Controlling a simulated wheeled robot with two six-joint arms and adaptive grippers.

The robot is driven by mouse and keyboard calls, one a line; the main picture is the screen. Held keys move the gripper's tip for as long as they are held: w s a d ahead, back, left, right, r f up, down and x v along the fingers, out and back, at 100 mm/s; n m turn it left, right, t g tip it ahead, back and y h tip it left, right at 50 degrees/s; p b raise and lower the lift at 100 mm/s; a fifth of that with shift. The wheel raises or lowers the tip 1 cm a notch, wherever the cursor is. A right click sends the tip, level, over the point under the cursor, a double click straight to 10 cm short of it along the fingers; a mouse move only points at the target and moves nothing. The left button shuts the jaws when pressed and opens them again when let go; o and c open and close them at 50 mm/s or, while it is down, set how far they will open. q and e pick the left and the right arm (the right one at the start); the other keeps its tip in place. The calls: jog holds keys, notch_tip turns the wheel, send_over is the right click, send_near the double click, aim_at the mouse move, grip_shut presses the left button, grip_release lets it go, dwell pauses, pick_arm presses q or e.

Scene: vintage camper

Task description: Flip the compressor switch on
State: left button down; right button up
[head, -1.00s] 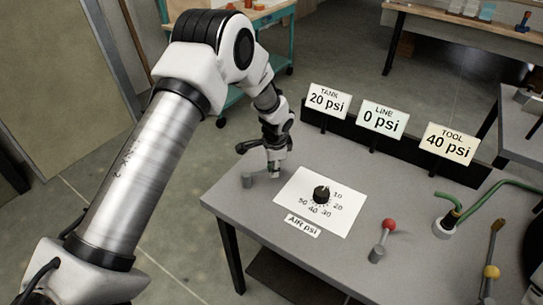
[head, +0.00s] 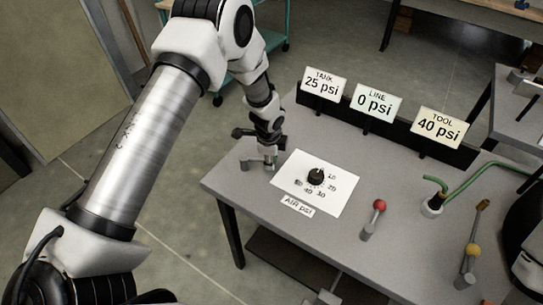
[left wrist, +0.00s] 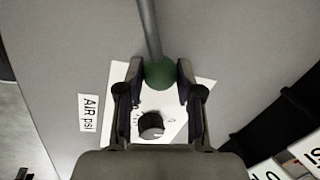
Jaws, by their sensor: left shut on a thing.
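The compressor switch shows in the left wrist view as a grey lever with a green ball knob (left wrist: 160,73). My left gripper (left wrist: 158,80) has its two fingers on either side of the knob and is shut on it. In the head view my left gripper (head: 268,160) is at the table's left end, by the short grey switch post (head: 246,164). The gripper hides most of the lever there, so its exact tilt is hard to tell. The TANK sign (head: 322,84) reads 25 psi. My right gripper is not in view.
A black AIR psi dial (head: 315,177) sits on a white plate right of the switch. The LINE sign (head: 376,102) reads 0 psi and the TOOL sign (head: 439,126) 40 psi. A red-knobbed lever (head: 379,206) and a yellow-knobbed lever (head: 473,251) stand further right.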

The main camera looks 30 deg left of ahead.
pick_arm(q)
jog(key=shift+s+f, duration=0.1)
jog(key=shift+f, duration=0.05)
jog(key=c, duration=0.7)
grip_release()
jog(key=shift+c, duration=0.2)
jog(key=shift+r, duration=0.3)
notch_tip(320, 180, up, 11)
jog(key=s, duration=0.2)
jog(key=shift+d+r, duration=0.15)
jog(key=shift+d, duration=0.15)
jog(key=shift+s, duration=0.1)
